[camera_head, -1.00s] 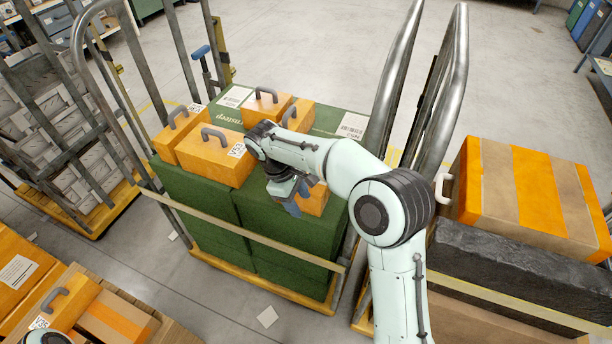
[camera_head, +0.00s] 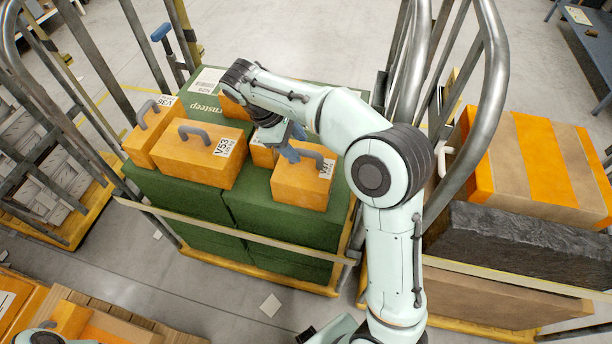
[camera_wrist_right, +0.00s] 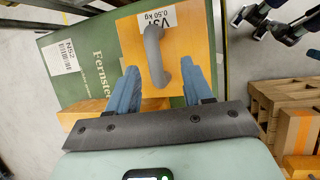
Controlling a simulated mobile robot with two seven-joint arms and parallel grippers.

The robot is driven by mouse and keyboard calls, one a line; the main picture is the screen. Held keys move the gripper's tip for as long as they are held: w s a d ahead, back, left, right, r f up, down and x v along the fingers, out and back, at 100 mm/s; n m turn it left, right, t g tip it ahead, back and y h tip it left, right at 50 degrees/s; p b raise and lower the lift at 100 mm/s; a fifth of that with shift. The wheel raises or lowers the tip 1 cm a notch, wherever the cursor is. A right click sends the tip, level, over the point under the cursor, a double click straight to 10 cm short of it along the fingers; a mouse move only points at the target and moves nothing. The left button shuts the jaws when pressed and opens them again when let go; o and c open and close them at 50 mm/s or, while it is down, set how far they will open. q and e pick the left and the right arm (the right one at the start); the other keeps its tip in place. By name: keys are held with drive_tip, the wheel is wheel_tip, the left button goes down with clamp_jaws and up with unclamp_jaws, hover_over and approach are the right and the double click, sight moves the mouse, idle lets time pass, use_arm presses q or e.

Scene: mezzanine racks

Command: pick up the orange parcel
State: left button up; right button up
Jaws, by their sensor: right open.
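Several orange parcels with grey handles stand on green boxes (camera_head: 180,193) in a caged trolley. The front right parcel (camera_head: 303,183) has a white label and a raised handle. My right gripper (camera_head: 290,146) is open just above and behind it. In the right wrist view this parcel (camera_wrist_right: 185,62) lies ahead, with its handle between the spread fingers (camera_wrist_right: 162,84); the fingers do not grip it. Other orange parcels stand front left (camera_head: 198,158) and back left (camera_head: 150,132). One more (camera_head: 262,154) is partly hidden by the gripper. My left gripper is out of view.
Tall metal trolley rails (camera_head: 487,110) rise right of my right arm. A strap (camera_head: 250,237) crosses the trolley's front. An orange-striped brown box (camera_head: 535,172) lies on a dark block (camera_head: 510,240) to the right.

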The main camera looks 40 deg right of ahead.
sight(304, 151)
drive_tip(key=shift+w+d+f, duration=0.1)
drive_tip(key=shift+d+f, duration=0.15)
drive_tip(key=shift+f, duration=0.25)
drive_tip(key=x, duration=0.4)
drive_tip(key=shift+d+f+b, duration=0.25)
drive_tip(key=shift+d+b, duration=0.15)
drive_tip(key=shift+d, duration=0.05)
clamp_jaws()
drive_tip(key=shift+r, duration=0.1)
idle(0.6)
